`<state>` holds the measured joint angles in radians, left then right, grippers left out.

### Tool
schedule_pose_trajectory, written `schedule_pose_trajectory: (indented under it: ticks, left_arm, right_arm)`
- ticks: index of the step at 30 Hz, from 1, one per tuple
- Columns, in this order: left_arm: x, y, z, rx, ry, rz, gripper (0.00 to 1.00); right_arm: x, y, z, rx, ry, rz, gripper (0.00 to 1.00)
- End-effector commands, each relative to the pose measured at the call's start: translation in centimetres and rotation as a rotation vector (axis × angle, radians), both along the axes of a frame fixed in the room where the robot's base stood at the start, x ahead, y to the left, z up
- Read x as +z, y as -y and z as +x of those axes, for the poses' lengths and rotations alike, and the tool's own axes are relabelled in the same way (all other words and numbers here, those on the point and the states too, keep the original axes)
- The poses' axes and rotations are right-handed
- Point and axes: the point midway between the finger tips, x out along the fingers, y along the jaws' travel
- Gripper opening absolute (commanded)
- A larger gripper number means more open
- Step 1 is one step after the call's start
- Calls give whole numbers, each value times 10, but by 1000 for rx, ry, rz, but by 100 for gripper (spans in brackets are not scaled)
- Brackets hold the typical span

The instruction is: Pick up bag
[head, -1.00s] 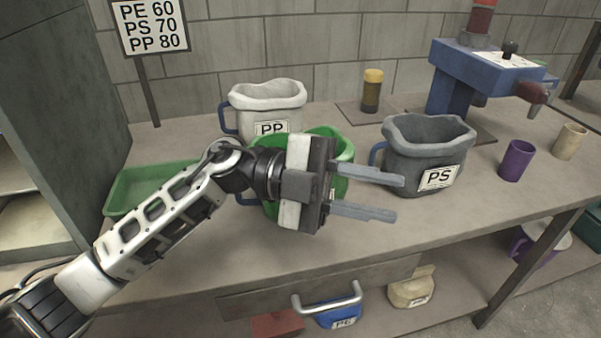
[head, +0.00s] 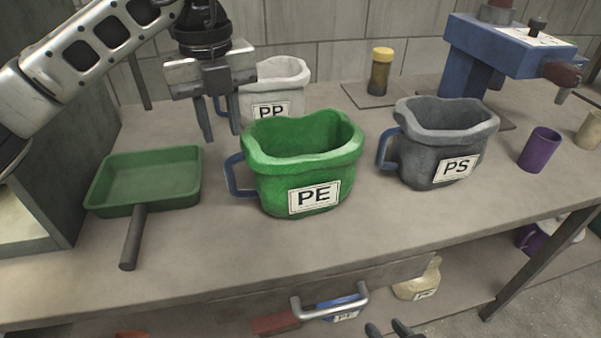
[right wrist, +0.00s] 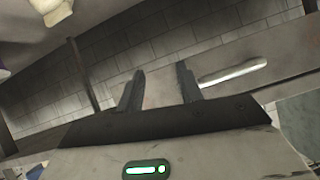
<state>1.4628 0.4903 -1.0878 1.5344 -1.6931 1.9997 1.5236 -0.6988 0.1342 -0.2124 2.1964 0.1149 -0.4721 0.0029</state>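The green bag (head: 272,183), labelled PE, stands upright and open-topped with a blue side handle. The grey bag (head: 420,165), labelled PS, stands to its right. The white bag (head: 290,98), labelled PP, stands behind and is partly hidden. My left gripper (head: 221,138) is open and empty, fingers down, left of the green bag's rim and in front of the white bag in the picture. My right gripper (head: 388,330) shows only its fingertips; in the right wrist view (right wrist: 160,75) it is open and empty.
A green dustpan-like tray (head: 100,196) with a dark handle lies left. A metal handle (head: 330,313) juts from the table's front. A yellow-capped jar (head: 380,80), blue machine (head: 470,60) and purple cup (head: 540,150) stand behind and right. The front tabletop is clear.

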Motion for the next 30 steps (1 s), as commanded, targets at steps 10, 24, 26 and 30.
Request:
schedule_pose_trajectory:
  ticks: [10,24,26,30]
  left_arm:
    - [-39,0,0,-1,1,-2,27]
    - [-90,-1,-1,-3,1,-4,27]
    - [-90,-1,-1,-3,2,-3,27]
    - [-90,-1,-1,-3,2,-3,21]
  right_arm:
    - [-1,0,-1,-1,-2,0,36]
    - [2,1,2,-3,2,-3,36]
    - [2,1,2,-2,5,-4,36]
    - [3,0,3,-2,7,-4,36]
